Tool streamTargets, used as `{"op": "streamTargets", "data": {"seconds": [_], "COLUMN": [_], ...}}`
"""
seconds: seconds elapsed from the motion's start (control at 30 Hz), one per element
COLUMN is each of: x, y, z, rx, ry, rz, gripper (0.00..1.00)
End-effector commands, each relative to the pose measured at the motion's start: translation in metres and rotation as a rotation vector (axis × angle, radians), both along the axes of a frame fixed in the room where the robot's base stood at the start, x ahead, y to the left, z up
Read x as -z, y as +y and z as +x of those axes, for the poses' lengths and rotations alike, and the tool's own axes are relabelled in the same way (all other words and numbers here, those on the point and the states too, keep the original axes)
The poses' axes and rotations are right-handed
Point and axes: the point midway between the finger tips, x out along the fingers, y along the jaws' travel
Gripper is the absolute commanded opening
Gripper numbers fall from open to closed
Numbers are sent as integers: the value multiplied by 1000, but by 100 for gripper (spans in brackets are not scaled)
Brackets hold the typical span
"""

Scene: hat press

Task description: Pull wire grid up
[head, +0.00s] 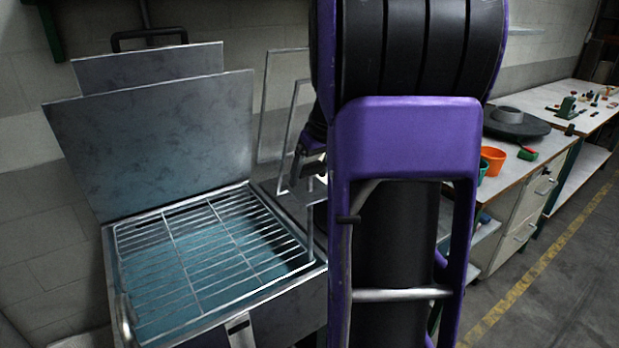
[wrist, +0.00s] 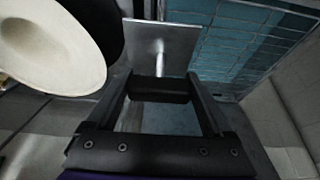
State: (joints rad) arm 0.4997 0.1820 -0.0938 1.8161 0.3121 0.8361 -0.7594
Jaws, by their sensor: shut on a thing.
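The wire grid (head: 215,255) is a silver rack of parallel bars lying in the open, teal-lined box of the press. In the wrist view its teal area shows at the upper right (wrist: 255,45). My arm hides part of the contact.
The raised metal lid (head: 150,145) stands behind the box. A pale hat-like round form (wrist: 50,42) is close at the left of the wrist view. A workbench (head: 530,150) with an orange pot (head: 493,160) is at the right. The floor there is clear.

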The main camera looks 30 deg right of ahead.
Motion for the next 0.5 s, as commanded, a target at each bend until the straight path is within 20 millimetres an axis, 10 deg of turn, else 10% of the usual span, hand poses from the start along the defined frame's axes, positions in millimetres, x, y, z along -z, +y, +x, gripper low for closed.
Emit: {"op": "streamTargets", "data": {"seconds": [0.43,0.47,0.5], "x": [-9,-9,-9], "y": [0,0,0], "z": [2,2,2], "rx": [0,0,0], "ry": [-9,-9,-10], "rz": [-3,-3,-3], "gripper": [0,88,96]}}
